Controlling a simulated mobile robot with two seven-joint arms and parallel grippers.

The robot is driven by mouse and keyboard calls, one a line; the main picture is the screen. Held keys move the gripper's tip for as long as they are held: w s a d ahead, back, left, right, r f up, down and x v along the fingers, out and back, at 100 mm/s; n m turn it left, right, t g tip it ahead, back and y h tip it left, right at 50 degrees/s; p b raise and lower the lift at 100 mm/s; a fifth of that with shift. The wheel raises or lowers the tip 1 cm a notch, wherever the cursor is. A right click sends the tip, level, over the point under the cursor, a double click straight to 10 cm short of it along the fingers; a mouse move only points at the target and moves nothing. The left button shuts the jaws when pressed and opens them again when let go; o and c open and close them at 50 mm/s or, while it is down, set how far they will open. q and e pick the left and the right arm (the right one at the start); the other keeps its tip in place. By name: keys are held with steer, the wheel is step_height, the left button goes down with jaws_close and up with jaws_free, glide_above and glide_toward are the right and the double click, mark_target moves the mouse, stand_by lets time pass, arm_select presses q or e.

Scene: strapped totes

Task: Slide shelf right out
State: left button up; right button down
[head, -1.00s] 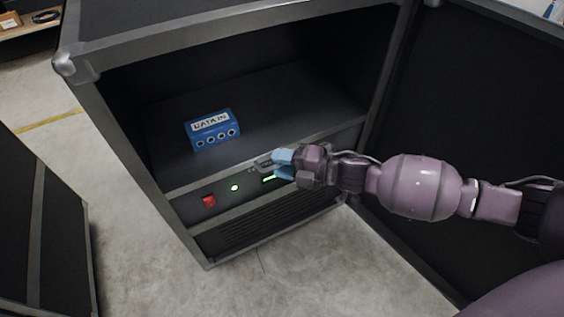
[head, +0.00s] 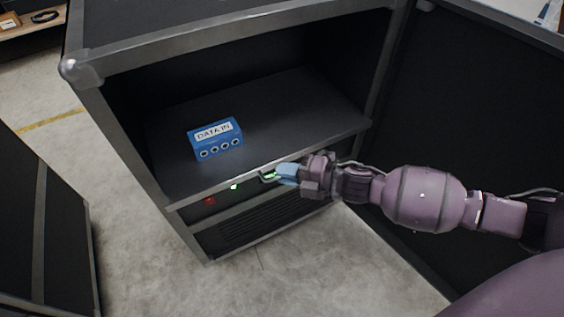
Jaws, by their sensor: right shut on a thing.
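The shelf (head: 265,108) is a dark panel with a grey front edge inside the black case (head: 85,120). Its front edge stands out a little past the case opening and partly covers the panel below. A blue box marked "DATA IN" (head: 216,140) sits on the shelf, left of its middle. My right gripper (head: 284,174) comes in from the right and is shut at the shelf's front edge, on what appears to be its handle; the blue fingertips hide most of the handle. My left gripper is not in view.
Below the shelf is a panel with a red switch (head: 209,201), green lights (head: 234,186) and a vent (head: 265,222). An open dark door (head: 480,140) stands at the right. Another black case (head: 40,230) is at the lower left. Concrete floor (head: 300,275) in front is clear.

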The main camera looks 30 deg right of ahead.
arm_select(q)
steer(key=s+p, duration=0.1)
steer(key=p, duration=0.2)
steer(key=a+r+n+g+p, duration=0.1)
steer(key=p, duration=0.2)
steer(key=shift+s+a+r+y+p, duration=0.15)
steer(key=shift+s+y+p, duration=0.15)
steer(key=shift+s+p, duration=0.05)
arm_select(e)
steer(key=s, duration=2.3)
steer(key=shift+d, duration=0.4)
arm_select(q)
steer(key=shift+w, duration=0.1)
arm_select(e)
steer(key=c, duration=1.2)
jaws_free()
steer(key=shift+s, duration=0.15)
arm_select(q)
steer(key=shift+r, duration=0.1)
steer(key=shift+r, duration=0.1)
arm_select(e)
steer(key=shift+d, duration=0.1)
